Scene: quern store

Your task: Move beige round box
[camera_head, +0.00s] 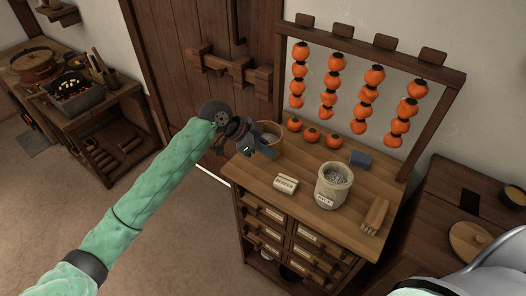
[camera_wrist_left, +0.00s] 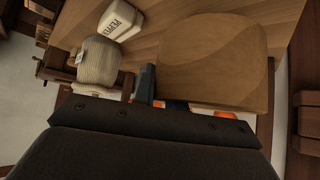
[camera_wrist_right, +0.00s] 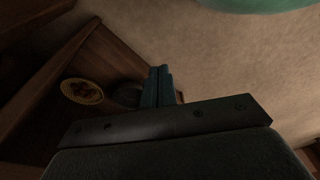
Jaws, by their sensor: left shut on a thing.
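The beige round box (camera_head: 276,130) is at the back left corner of the cabinet top, partly hidden behind my left gripper (camera_head: 262,147). It also fills much of the left wrist view (camera_wrist_left: 213,70), with its rounded side close to the fingers. My left gripper is shut on the box at its edge. I cannot tell whether the box is clear of the wood. My right gripper (camera_wrist_right: 158,86) shows in the right wrist view, its fingers together with nothing seen between them.
A labelled white pepper block (camera_head: 286,184), a salt crock (camera_head: 333,186), a brush (camera_head: 375,215) and a blue block (camera_head: 360,159) stand on the cabinet top (camera_head: 307,210). Loose persimmons (camera_head: 311,135) lie behind, under a rack (camera_head: 437,112) of hanging ones.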

